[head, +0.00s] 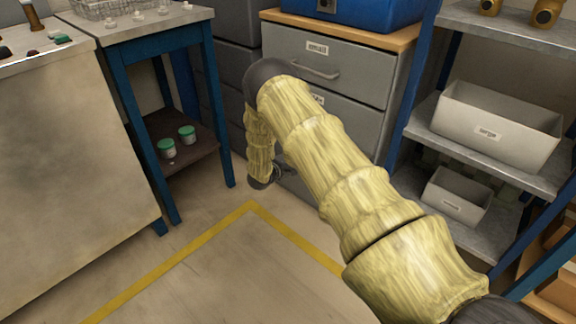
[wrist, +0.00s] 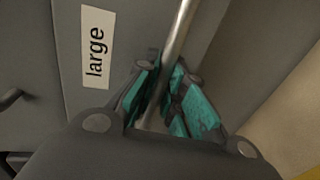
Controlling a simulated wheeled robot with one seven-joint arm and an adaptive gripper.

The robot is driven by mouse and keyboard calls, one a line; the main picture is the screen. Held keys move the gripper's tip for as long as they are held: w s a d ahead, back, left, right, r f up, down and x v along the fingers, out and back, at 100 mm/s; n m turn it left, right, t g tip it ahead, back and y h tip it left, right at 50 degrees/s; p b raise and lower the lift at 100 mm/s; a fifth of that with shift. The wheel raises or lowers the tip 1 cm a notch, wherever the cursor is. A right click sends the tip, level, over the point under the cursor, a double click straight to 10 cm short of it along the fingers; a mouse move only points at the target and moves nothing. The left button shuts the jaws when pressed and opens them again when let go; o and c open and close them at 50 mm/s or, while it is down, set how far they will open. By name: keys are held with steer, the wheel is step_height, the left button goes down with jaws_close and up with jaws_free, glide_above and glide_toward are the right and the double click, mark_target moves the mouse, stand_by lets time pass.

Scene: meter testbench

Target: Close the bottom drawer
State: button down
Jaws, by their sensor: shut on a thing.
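The bottom drawer's grey front, with a white label reading "large" (wrist: 97,45), fills much of the wrist view. Its metal bar handle (wrist: 181,28) runs between the teal-padded fingers of my gripper (wrist: 164,88), which is shut on it. In the head view my gripper (head: 277,173) is low against the front of the grey drawer cabinet (head: 335,72), mostly hidden by my yellow-sleeved arm. The arm also covers most of the lower drawers, so how far the bottom drawer stands out is hard to tell. The top drawer, labelled "small" (head: 317,48), looks shut.
A blue-legged shelf unit with grey bins (head: 497,125) stands right of the cabinet. A blue-framed table (head: 150,40) with green-lidded jars on its lower shelf stands at the left. The floor inside the yellow line (head: 215,270) is clear. A blue case (head: 350,10) sits on the cabinet.

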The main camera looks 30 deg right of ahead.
steer(key=shift+r+x, duration=0.15)
steer(key=shift+x, duration=0.65)
steer(key=shift+r+x, duration=0.2)
steer(key=shift+x, duration=0.55)
steer(key=shift+d+r, duration=0.1)
steer(key=shift+d, duration=0.1)
steer(key=c, duration=1.5)
jaws_free()
steer(key=shift+a, duration=0.1)
steer(key=v, duration=1.2)
steer(key=shift+f, duration=0.2)
